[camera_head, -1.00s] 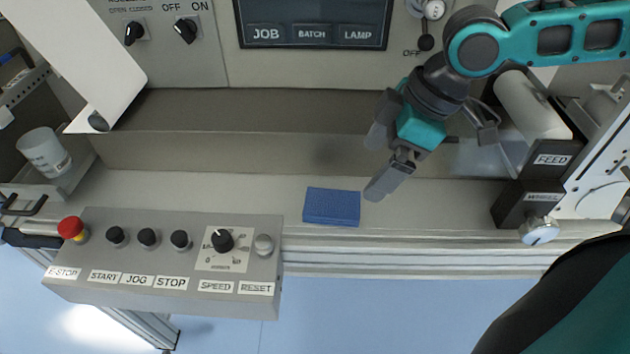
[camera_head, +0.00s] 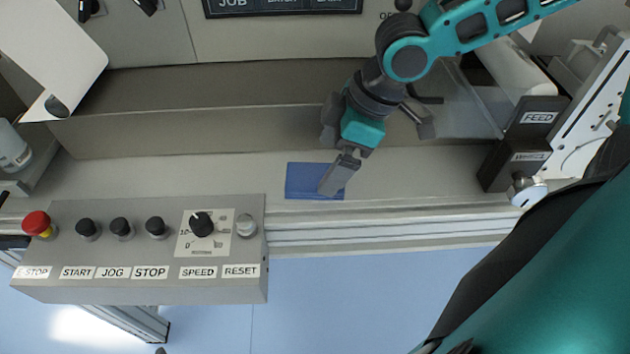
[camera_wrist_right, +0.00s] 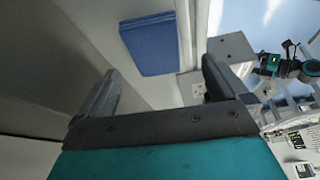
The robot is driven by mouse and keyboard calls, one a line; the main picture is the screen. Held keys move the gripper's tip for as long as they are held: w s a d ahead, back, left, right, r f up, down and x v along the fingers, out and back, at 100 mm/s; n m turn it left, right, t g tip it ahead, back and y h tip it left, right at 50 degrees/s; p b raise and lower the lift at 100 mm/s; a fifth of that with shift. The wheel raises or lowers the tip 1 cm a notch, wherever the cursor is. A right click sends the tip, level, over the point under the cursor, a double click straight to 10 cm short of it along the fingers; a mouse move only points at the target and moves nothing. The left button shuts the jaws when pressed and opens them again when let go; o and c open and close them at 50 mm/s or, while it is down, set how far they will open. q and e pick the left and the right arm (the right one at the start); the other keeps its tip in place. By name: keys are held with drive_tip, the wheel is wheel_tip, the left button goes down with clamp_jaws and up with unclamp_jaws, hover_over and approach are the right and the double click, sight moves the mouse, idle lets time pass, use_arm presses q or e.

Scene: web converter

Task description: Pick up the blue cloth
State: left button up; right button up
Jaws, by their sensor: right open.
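The blue cloth (camera_head: 302,181) is a flat, folded rectangle on the pale ledge to the right of the control box. It also shows in the right wrist view (camera_wrist_right: 152,46), beyond and between the fingertips. My right gripper (camera_head: 335,160) is over the cloth in the head view, and one finger covers the cloth's right part. In the right wrist view the right gripper's fingers (camera_wrist_right: 160,82) are spread wide with nothing between them, and the cloth lies apart from them. My left gripper is not seen clearly in the head view.
The grey control box (camera_head: 150,285) with its red stop button (camera_head: 38,223) stands left of the cloth. The black FEED block (camera_head: 530,125) and a white roller (camera_head: 510,70) are at the right. The ledge right of the cloth is clear.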

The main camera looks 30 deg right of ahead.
sight(316, 177)
drive_tip(key=shift+w+b+x, duration=0.15)
drive_tip(key=shift+b+x, duration=0.35)
drive_tip(key=shift+x, duration=0.8)
drive_tip(key=shift+w+b+x, duration=0.15)
drive_tip(key=shift+b+x, duration=0.35)
drive_tip(key=shift+x, duration=0.8)
drive_tip(key=shift+d, duration=0.2)
drive_tip(key=shift+f, duration=0.1)
drive_tip(key=shift+c, duration=0.4)
drive_tip(key=c, duration=1)
